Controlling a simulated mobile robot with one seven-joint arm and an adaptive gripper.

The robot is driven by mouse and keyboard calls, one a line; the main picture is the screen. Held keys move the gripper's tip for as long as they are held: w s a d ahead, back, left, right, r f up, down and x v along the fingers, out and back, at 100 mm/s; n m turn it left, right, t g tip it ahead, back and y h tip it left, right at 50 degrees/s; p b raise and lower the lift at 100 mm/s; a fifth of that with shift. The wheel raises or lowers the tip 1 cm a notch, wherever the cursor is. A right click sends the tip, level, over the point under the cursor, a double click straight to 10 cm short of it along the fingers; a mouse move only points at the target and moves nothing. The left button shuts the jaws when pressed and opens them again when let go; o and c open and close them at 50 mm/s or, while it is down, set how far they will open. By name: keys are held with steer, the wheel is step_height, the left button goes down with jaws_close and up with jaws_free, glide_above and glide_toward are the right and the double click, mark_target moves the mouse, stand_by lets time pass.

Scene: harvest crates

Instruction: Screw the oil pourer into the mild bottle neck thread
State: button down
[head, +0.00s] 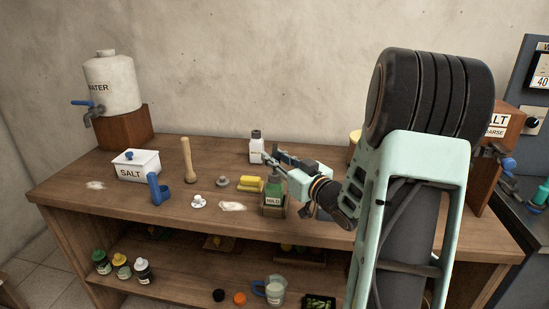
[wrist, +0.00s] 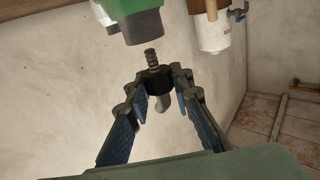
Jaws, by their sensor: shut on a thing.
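The green mild bottle (head: 273,190) stands upright in a wooden holder (head: 273,211) near the table's front edge. My gripper (wrist: 160,78) is shut on the oil pourer (wrist: 152,57). The pourer's dark ribbed stem points towards the bottle neck, with its end close to the neck opening and slightly to one side. I cannot tell whether they touch. In the head view my gripper (head: 272,157) is above the bottle, and the pourer is hard to make out.
A white bottle with a dark cap (head: 257,150) stands just behind my gripper. The table's front left is mostly clear.

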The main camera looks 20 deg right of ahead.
steer(key=shift+f+b, duration=1.05)
steer(key=shift+f, duration=0.2)
steer(key=c, duration=1.6)
jaws_free()
steer(key=s, duration=0.4)
steer(key=s+d, duration=0.1)
steer(key=s, duration=0.3)
steer(key=s+d, duration=0.1)
steer(key=s, duration=0.2)
steer(key=shift+s+d, duration=0.1)
steer(key=shift+s, duration=0.3)
